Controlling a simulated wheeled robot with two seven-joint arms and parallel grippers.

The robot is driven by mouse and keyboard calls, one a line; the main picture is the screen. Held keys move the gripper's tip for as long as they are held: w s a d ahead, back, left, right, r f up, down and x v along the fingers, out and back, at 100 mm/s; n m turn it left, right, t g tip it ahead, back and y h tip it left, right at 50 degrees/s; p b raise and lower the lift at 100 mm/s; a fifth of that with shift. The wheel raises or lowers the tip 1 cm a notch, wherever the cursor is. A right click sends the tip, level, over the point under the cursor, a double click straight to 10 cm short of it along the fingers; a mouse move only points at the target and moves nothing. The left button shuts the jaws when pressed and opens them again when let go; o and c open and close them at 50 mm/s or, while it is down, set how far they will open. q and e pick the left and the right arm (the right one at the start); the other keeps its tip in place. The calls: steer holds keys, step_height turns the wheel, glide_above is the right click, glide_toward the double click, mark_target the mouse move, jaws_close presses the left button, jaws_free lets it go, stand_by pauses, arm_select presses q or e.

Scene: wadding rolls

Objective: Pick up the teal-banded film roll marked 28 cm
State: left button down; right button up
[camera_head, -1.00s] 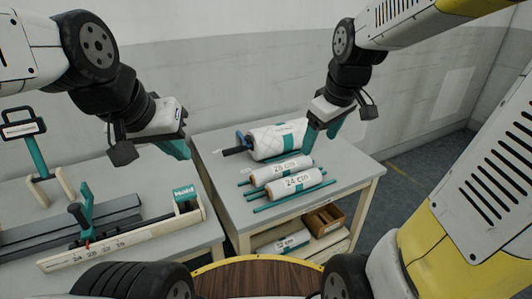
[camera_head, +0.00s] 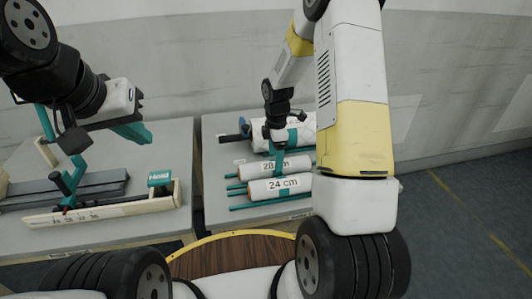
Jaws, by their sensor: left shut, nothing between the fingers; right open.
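A white film roll (camera_head: 249,174) on the right table has a label that reads like 28 cm, partly covered by my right gripper (camera_head: 279,168). The gripper is open, with its teal fingers pointing down at the middle of this roll. I cannot tell whether they touch it or straddle it. A teal band on this roll is hard to tell from the fingers. A second white roll marked 24 cm (camera_head: 262,190) lies parallel in front of it, with a teal patch near its middle. My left gripper (camera_head: 146,137) is shut and empty above the left table.
A larger quilted roll (camera_head: 302,133) lies behind, partly hidden by my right arm. Teal rods stick out beside the small rolls. The left table (camera_head: 165,145) holds a wooden measuring rail (camera_head: 110,212) with a teal block marked Hold (camera_head: 159,178). Bare grey tabletop (camera_head: 216,200) shows left of the rolls.

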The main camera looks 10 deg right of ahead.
step_height(320, 180, down, 5)
steer(key=shift+w+f, duration=0.1)
steer(key=shift+w, duration=0.05)
jaws_close()
stand_by(0.4)
